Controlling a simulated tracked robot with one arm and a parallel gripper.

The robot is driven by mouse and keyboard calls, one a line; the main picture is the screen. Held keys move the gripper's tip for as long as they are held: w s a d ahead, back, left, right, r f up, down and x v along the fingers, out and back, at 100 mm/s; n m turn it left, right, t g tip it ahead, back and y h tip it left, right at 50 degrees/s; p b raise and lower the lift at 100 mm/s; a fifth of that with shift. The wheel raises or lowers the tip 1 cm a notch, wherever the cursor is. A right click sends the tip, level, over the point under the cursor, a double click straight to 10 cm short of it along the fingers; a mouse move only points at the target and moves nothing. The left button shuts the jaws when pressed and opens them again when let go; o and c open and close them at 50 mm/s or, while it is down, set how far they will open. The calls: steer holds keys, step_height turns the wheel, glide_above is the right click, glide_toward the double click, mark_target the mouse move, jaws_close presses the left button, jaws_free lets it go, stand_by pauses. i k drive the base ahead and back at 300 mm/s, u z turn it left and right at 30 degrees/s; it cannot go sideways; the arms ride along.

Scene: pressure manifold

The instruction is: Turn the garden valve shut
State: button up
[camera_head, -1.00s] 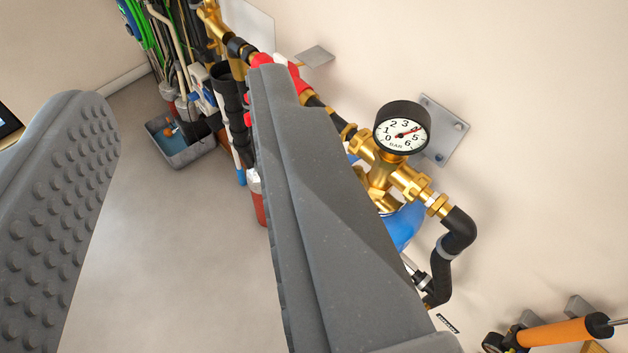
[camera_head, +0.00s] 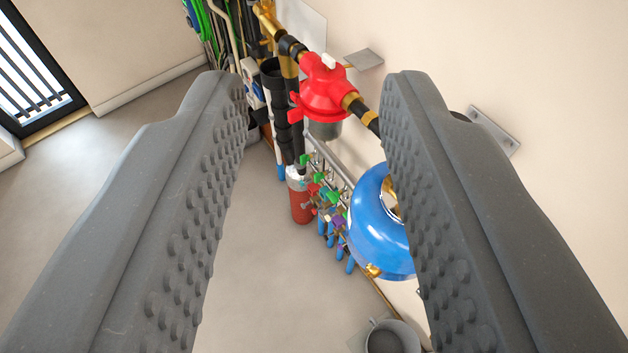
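My gripper (camera_head: 314,82) is open, with its two grey studded fingers wide apart and nothing between them. Below and beyond the gap, a manifold row of small valves with green, red and purple handles (camera_head: 328,196) runs along the wall. Blue fittings hang under it. No label is readable, so I cannot tell which handle is the garden valve. The fingers appear well above the row and apart from it. The right finger hides part of the pipework.
A red valve body (camera_head: 325,88) sits on the main pipe near the wall. A blue rounded vessel (camera_head: 376,225) stands right of the manifold, partly behind the right finger. A red cylinder (camera_head: 301,200) stands left. A grey bucket (camera_head: 392,338) is at the bottom. The floor (camera_head: 270,290) is clear at left.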

mark_target(318, 177)
steer(key=z, duration=2.05)
steer(key=k, duration=1.2)
steer(key=u, duration=1.9)
steer(key=i, duration=1)
